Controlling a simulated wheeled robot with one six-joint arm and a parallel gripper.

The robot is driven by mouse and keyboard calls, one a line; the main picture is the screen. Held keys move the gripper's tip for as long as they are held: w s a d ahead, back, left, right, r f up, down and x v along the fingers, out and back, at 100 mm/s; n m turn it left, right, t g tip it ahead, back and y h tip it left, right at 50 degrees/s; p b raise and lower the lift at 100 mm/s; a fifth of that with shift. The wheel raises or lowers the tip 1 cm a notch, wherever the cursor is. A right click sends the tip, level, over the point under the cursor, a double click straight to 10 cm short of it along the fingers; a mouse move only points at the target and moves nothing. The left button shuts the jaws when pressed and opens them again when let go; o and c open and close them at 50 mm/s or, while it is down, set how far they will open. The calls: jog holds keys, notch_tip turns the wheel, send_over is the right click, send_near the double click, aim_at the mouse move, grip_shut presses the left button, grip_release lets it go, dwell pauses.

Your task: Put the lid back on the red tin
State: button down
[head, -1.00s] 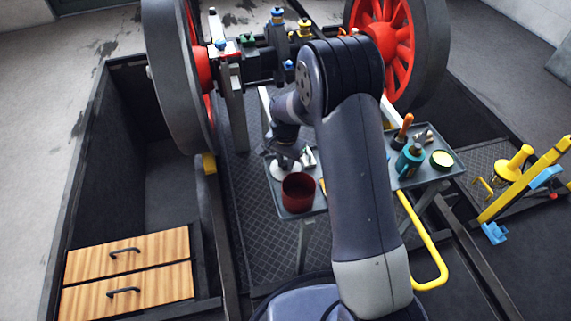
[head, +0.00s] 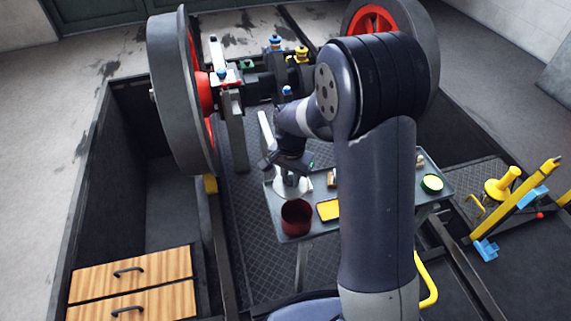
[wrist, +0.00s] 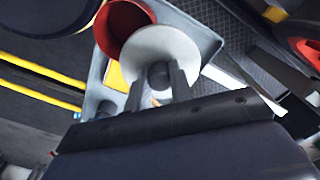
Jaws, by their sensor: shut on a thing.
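The open, dark red tin (head: 297,218) stands upright at the front left corner of the grey tray table. Its mouth faces up in the wrist view (wrist: 122,28). A round pale lid (head: 287,188) with a dark knob is just behind the tin. My gripper (wrist: 157,78) is shut on the lid's knob, a finger on each side. The lid (wrist: 172,48) looks roughly level and partly overlaps the tin's rim in the wrist view. I cannot tell how far it is above the tray. In the head view my gripper (head: 290,170) is partly hidden by my wrist.
A yellow item (head: 328,209) lies on the tray (head: 312,228) right of the tin. A big wheel (head: 180,95) rises at the left. My arm hides the tray's middle.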

jog(key=s+d+r+p, duration=0.1)
jog(key=s+r+p, duration=0.1)
jog(key=s, duration=0.4)
notch_tip(320, 180, down, 6)
jog(key=b, duration=0.5)
jog(key=shift+w+d, duration=0.2)
jog(key=shift+f, duration=0.25)
dwell(2.2)
jog(key=c, duration=0.7)
grip_release()
notch_tip(320, 180, up, 7)
jog(key=p, duration=0.6)
send_over(298, 188)
jog(key=s, duration=0.4)
jog(key=shift+a, duration=0.25)
